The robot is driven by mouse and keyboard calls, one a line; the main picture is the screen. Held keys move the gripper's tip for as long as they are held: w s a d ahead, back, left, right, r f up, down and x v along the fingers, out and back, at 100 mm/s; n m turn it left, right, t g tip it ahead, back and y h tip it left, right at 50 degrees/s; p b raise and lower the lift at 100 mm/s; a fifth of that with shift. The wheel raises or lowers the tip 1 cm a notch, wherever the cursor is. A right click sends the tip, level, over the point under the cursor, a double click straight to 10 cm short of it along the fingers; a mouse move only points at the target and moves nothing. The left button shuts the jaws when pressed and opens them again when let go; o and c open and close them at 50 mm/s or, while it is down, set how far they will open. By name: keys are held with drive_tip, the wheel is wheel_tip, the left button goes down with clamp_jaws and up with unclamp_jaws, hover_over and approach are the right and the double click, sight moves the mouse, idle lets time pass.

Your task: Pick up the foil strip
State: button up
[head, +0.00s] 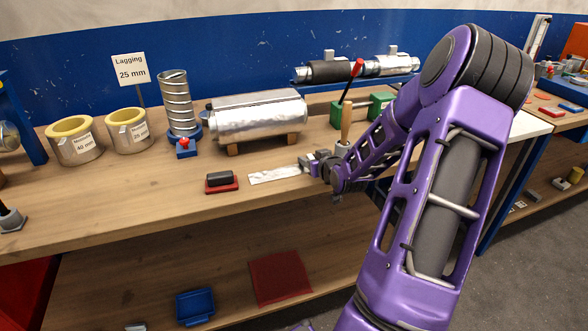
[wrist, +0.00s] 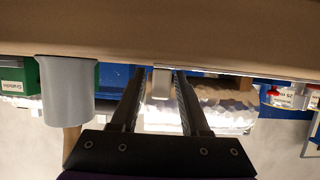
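The foil strip (head: 275,174) is a flat, shiny silver band on the wooden workbench, near the front edge. My gripper (head: 305,164) is low over the bench at the strip's right end. In the wrist view, the two dark fingers of my gripper (wrist: 161,75) are apart, and a short pale end of the foil strip (wrist: 160,84) shows between them. There is a gap on both sides, with no visible contact. The rest of the strip is hard to make out in that view.
A black-and-red block (head: 221,181) lies left of the strip. Behind stands a foil-clad cylinder (head: 258,116) on wooden cradles. Green blocks (head: 380,103) stand behind my arm.

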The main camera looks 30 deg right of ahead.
clamp_jaws()
